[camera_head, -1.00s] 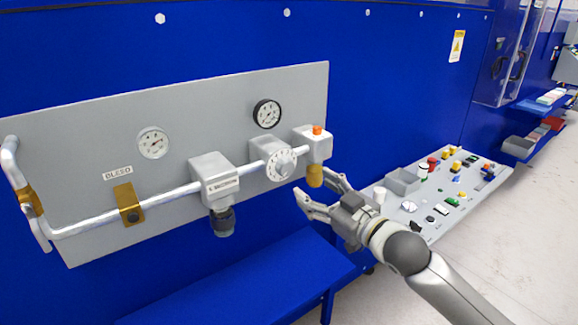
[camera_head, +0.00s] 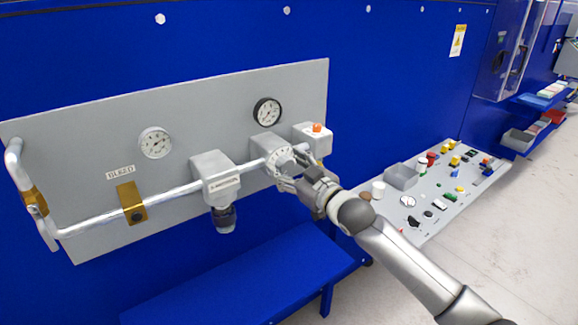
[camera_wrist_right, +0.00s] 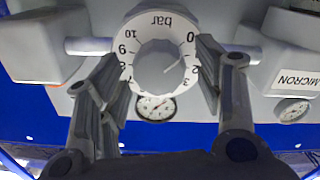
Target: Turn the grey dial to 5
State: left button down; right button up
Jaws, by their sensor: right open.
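The grey dial (camera_head: 281,158) sits on the pipe of the grey wall panel. In the right wrist view the dial (camera_wrist_right: 156,66) is a grey round knob inside a white scale ring marked "bar", seen upside down. A thin mark on the knob points towards the low numbers, near 1 or 2; the lower numbers of the ring are partly hidden. My right gripper (camera_head: 288,172) is at the dial in the head view. In the right wrist view its open fingers (camera_wrist_right: 155,80) stand on either side of the ring, with gaps to the knob. My left gripper is not in view.
Two gauges (camera_head: 155,143) (camera_head: 267,111) are on the panel (camera_head: 90,130). A "MICRON" filter block (camera_head: 214,178) is left of the dial, and a box with an orange button (camera_head: 317,128) is right. A blue shelf (camera_head: 240,280) lies below; a control desk (camera_head: 450,205) is at right.

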jog(key=c, duration=1)
